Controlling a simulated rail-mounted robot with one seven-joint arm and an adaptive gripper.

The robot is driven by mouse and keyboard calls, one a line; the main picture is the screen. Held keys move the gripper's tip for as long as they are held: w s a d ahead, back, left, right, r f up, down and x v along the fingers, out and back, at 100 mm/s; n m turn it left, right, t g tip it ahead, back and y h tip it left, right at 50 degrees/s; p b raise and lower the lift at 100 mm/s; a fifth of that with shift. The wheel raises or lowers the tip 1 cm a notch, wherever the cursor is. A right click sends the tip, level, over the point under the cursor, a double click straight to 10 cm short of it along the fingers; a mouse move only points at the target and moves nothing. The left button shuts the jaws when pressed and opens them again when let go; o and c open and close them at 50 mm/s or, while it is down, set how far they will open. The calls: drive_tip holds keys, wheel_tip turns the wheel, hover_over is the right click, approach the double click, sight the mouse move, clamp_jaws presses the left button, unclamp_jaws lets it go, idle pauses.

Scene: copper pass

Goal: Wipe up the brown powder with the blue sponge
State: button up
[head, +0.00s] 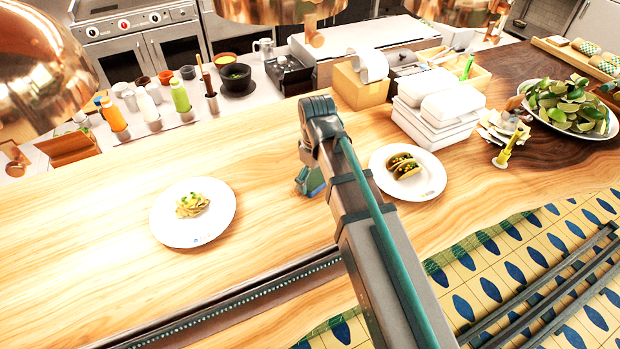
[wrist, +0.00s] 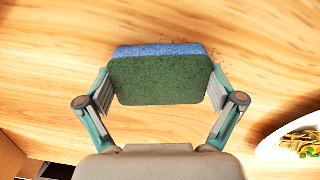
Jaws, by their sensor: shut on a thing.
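My gripper (wrist: 160,85) is shut on the blue sponge (wrist: 160,50) in the wrist view. The sponge has a dark green scouring side facing the camera and a blue side beyond it, and lies between the two fingers. Brown powder (wrist: 223,54) shows as fine specks on the wooden counter just past the sponge's right end. The sponge hides any powder under or behind it.
A plate with tacos (head: 408,193) stands close right of my gripper; a plate of pasta (head: 165,228) stands left. White containers (head: 436,125) and a cardboard box (head: 357,90) stand behind. The counter (head: 90,215) between the plates is mostly clear. Copper lamps (head: 265,10) hang above.

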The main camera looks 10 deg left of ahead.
sight(287, 195)
drive_tip(key=shift+w+d+p, duration=0.2)
drive_tip(key=shift+w+d, duration=0.25)
drive_tip(key=shift+d, duration=0.2)
drive_tip(key=shift+w+d+p, duration=0.2)
drive_tip(key=shift+w+d, duration=0.25)
drive_tip(key=shift+d, duration=0.15)
drive_tip(key=shift+r, duration=0.1)
drive_tip(key=shift+s+a+f+p, duration=0.1)
drive_tip(key=shift+s+a+p, duration=0.15)
drive_tip(key=shift+s+a, duration=0.5)
drive_tip(key=shift+s+a+f+p, duration=0.1)
drive_tip(key=shift+s+a+p, duration=0.25)
drive_tip(key=shift+a, duration=0.55)
drive_tip(key=shift+s+a+r+p, duration=0.1)
drive_tip(key=shift+s+a+p, duration=0.05)
drive_tip(key=shift+s+a, duration=0.5)
drive_tip(key=shift+s+a+p, duration=0.15)
drive_tip(key=shift+s+a, duration=0.25)
drive_tip(key=shift+a, duration=0.4)
drive_tip(key=shift+s+a+p, duration=0.2)
drive_tip(key=shift+s+a, duration=0.4)
drive_tip(key=shift+a, duration=0.2)
drive_tip(key=shift+s+a+p, duration=0.15)
drive_tip(key=shift+s+a, duration=0.4)
drive_tip(key=shift+a, duration=0.35)
drive_tip(key=shift+w, duration=0.1)
